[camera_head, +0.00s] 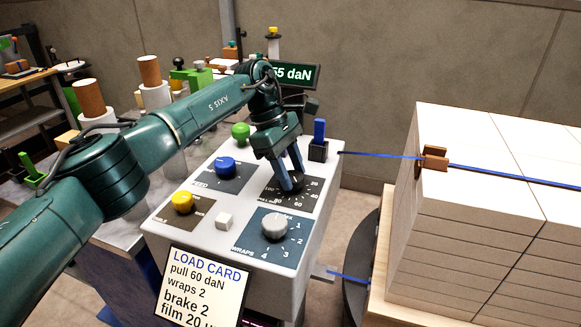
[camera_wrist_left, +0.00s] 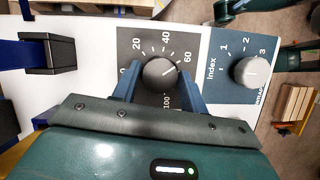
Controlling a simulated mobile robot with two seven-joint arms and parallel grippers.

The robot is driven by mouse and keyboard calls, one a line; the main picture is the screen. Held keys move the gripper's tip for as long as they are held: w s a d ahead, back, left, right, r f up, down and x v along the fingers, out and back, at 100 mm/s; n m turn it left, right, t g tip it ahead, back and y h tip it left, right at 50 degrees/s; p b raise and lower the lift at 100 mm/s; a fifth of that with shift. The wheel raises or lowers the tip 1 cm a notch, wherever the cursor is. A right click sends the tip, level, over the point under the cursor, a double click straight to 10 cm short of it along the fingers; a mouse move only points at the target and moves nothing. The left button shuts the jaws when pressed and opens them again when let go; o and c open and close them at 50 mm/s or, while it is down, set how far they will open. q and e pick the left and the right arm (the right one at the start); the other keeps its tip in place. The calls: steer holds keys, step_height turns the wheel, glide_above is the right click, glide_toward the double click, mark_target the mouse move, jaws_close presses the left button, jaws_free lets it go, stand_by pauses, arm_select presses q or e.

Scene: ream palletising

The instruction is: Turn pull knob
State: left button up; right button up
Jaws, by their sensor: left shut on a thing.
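The pull knob is a black round dial knob (camera_head: 292,184) on a dark scale plate at the right of the light control panel (camera_head: 232,258). My left gripper (camera_head: 288,176) reaches it from above, with its blue fingers on either side of the knob. In the left wrist view the knob (camera_wrist_left: 160,74) sits between the two fingers of the left gripper (camera_wrist_left: 158,84), which are shut on it. Its white pointer mark points close to the 60 on the scale. A dark display (camera_head: 292,75) behind the arm reads 55 daN, its left edge hidden. My right gripper is out of view.
The panel also has a blue knob (camera_head: 225,166), a yellow knob (camera_head: 183,202), a grey wraps knob (camera_head: 274,227) and a white button (camera_head: 224,221). A load card (camera_head: 203,288) says pull 60 daN, wraps 2. A blue lever (camera_head: 319,132) stands behind; stacked reams (camera_head: 480,210) are at right.

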arm_select(q)
steer(key=shift+m, duration=0.4)
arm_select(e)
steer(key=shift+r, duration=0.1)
arm_select(q)
steer(key=o, duration=1)
